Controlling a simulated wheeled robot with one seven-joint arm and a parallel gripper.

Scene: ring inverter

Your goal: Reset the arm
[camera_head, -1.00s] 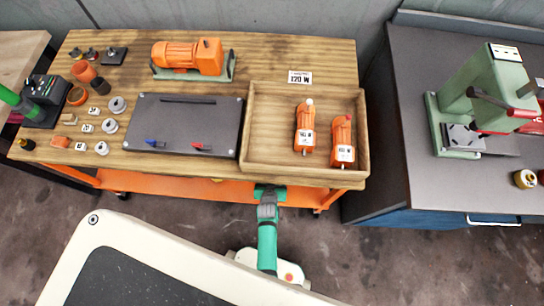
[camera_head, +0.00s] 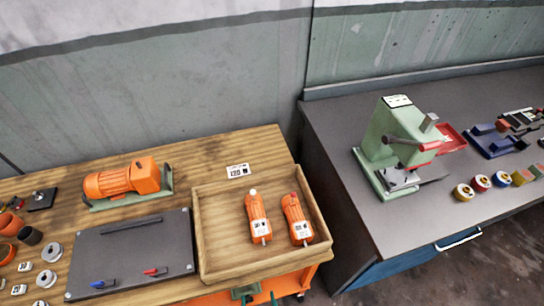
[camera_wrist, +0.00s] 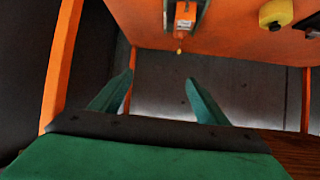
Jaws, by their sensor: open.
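My gripper (camera_wrist: 158,84) shows in the wrist view with its two green fingers spread apart and nothing between them. Dark floor and an orange frame lie beyond the fingertips. Two orange units, one with a white tip (camera_head: 258,218) and one with a red tip (camera_head: 296,219), lie in the tray, apart from my arm.
The wooden bench (camera_head: 212,150) carries an orange motor (camera_head: 122,181) and a dark plate (camera_head: 130,255). A green press (camera_head: 385,150) stands on the grey bench to the right, with several coloured rings near it. A gap separates the benches. The orange bench frame (camera_wrist: 59,65) is close in the wrist view.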

